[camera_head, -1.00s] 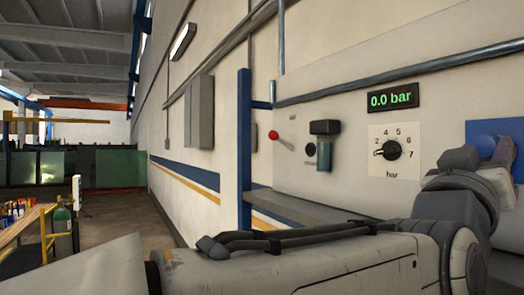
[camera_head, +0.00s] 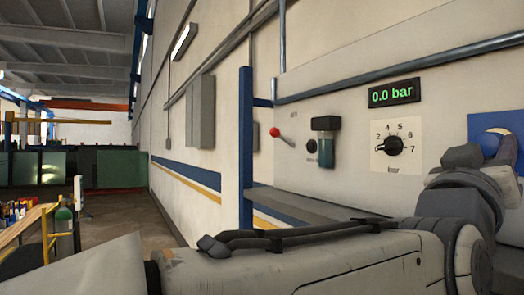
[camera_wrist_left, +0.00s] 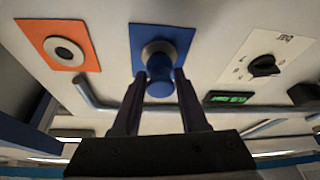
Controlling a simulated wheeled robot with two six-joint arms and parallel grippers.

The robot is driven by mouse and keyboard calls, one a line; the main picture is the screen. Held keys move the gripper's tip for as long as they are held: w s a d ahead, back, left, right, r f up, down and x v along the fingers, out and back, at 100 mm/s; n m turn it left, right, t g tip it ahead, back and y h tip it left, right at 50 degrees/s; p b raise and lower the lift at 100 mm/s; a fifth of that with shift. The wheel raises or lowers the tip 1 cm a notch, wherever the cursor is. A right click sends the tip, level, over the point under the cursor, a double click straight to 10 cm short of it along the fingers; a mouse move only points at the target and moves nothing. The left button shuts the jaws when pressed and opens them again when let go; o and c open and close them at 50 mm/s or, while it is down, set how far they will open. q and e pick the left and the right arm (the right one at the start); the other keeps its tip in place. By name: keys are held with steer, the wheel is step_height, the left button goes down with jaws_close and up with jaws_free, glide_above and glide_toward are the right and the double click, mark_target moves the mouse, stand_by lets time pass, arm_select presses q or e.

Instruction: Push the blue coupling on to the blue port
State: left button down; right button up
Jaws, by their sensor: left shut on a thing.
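The blue coupling (camera_wrist_left: 160,86) sits between the fingers of my left gripper (camera_wrist_left: 159,77), which is shut on it, in the left wrist view. Straight ahead of it is the blue port, a square blue plate (camera_wrist_left: 184,37) with a grey ring (camera_wrist_left: 158,48) in its middle. The coupling overlaps the ring's lower part in this view, and I cannot tell whether they touch. In the head view the blue plate (camera_head: 508,123) is at the right edge, partly hidden by my wrist. My right gripper is not in view.
An orange plate with a round port (camera_wrist_left: 65,51) is left of the blue one. A pressure dial (camera_head: 395,146), a 0.0 bar display (camera_head: 394,91) and a red-knobbed lever (camera_head: 275,132) are on the panel. A pipe (camera_head: 400,69) runs above them.

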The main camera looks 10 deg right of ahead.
arm_select(q)
steer(key=shift+b, duration=0.5)
stand_by(1.0)
steer(key=shift+w+d, duration=0.15)
steer(key=shift+d, duration=0.3)
stand_by(0.4)
steer(key=shift+c, duration=1.8)
jaws_free()
steer(key=shift+a+f, duration=0.2)
steer(key=shift+a, duration=0.05)
steer(key=b+v, duration=0.6)
steer(key=v, duration=0.4)
steer(key=shift+r+b, duration=0.15)
steer(key=shift+b, duration=0.25)
